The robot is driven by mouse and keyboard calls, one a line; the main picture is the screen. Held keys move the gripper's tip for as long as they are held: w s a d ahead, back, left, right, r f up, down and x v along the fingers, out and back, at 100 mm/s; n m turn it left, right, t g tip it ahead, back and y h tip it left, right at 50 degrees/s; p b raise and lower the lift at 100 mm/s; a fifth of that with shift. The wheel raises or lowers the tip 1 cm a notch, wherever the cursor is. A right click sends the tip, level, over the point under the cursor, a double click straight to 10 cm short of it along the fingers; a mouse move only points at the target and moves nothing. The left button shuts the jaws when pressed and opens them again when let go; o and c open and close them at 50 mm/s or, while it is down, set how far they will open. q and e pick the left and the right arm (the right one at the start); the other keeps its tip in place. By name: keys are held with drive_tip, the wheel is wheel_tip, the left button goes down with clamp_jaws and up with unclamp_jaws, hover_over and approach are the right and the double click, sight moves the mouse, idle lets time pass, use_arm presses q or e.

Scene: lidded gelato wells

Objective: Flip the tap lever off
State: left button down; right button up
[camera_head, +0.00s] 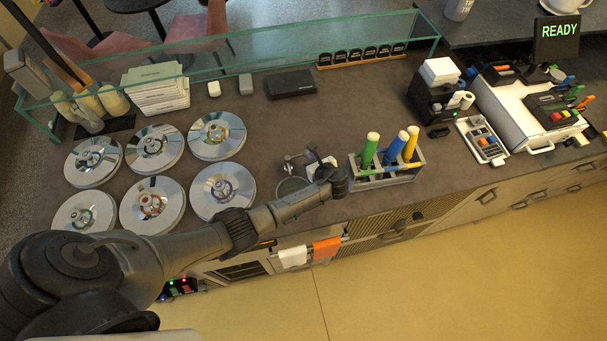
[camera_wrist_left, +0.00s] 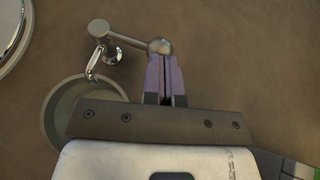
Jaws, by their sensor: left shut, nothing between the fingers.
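The tap stands beside a small round basin (camera_head: 291,187) on the counter. In the left wrist view the tap's metal lever (camera_wrist_left: 128,40) runs sideways from its post to a round knob (camera_wrist_left: 160,46), and the curved spout (camera_wrist_left: 92,68) hangs over the basin rim (camera_wrist_left: 50,112). My left gripper (camera_wrist_left: 166,60) is shut and empty, its purple fingertips right at the lever's knob; I cannot tell if they touch. In the head view my left gripper (camera_head: 318,165) is beside the tap (camera_head: 292,158), partly hidden by my wrist. My right gripper is not in view.
A rack (camera_head: 388,178) with green, blue and yellow handled tools stands close on the right. Several round lidded wells (camera_head: 152,150) lie to the left. A glass guard (camera_head: 230,55) runs along the back. Towels (camera_head: 326,248) hang on the front rail.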

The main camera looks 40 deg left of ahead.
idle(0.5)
use_arm(q)
drive_tip(key=shift+s+d+r+p, duration=0.2)
drive_tip(key=shift+d+p, duration=0.1)
drive_tip(key=shift+p, duration=0.2)
drive_tip(key=f+p+v, duration=0.1)
drive_tip(key=v, duration=1.2)
drive_tip(key=shift+s+p, duration=0.3)
drive_tip(key=shift+d, duration=0.1)
drive_tip(key=shift+n, duration=0.3)
